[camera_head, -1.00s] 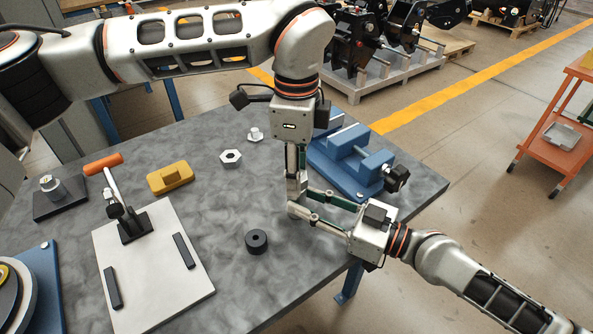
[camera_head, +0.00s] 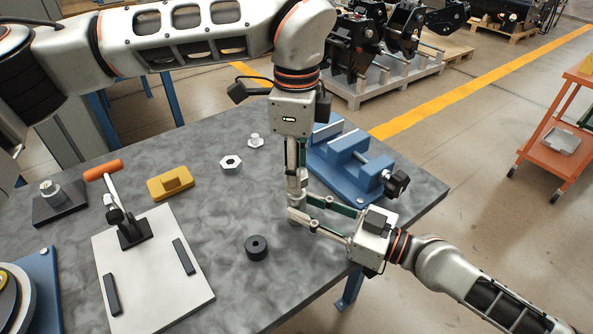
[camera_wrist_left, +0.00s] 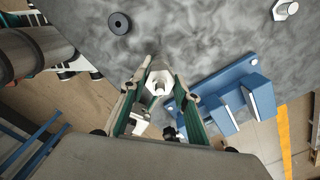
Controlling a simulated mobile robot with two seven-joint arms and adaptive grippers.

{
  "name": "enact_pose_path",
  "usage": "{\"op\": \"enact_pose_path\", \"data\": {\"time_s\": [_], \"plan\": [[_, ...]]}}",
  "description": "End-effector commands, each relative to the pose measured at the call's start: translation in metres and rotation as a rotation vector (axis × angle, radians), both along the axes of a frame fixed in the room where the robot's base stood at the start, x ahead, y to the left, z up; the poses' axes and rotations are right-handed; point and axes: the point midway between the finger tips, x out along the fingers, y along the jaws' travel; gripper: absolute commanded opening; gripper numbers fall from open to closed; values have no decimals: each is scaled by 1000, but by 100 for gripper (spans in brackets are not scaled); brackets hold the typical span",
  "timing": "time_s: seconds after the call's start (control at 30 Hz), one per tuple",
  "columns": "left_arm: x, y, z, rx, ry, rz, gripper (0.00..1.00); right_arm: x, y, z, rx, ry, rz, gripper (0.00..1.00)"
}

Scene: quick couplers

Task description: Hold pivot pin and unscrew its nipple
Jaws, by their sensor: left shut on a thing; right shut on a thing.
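My left gripper (camera_head: 295,188) points straight down above the front right of the table and is shut on a small silver part, taken to be the nipple. In the left wrist view this silver part (camera_wrist_left: 160,86) sits between the fingertips, with a narrow stud facing the camera. My right gripper (camera_head: 297,213) reaches in from the lower right, just below the left fingertips. It is shut on a pale metal piece, taken to be the pivot pin, mostly hidden by the fingers. The thread between the two parts cannot be seen.
A blue vise (camera_head: 350,165) stands right behind the grippers. A pale plate (camera_head: 150,275) carries a toggle clamp (camera_head: 120,215).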

Motion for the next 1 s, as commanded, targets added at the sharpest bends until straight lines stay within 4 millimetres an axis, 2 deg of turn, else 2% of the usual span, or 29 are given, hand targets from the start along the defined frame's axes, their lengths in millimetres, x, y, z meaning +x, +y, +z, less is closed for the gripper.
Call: {"op": "enact_pose_path", "data": {"time_s": [0.27, 0.63, 0.87, 0.9, 0.97, 1.0], "plan": [[0, 0, 1, 0, -1, 0, 5, 0, 0, -1, -2, 1, 1, 0], [0, 0, 38, 0, -2, 1, 5, 0, 0, -1, -2, 1, 1, 0], [0, 0, 40, 0, 0, 1, 5, 0, 0, -1, -2, 1, 1, 0], [0, 0, 40, 0, 0, 1, 5, 0, 0, -1, -2, 1, 1, 32], [0, 0, 40, 0, 0, 0, 5, 0, 0, -1, -2, 1, 1, 46], [0, 0, 40, 0, 0, 0, 5, 0, 0, -1, -2, 1, 0, 46]]}}
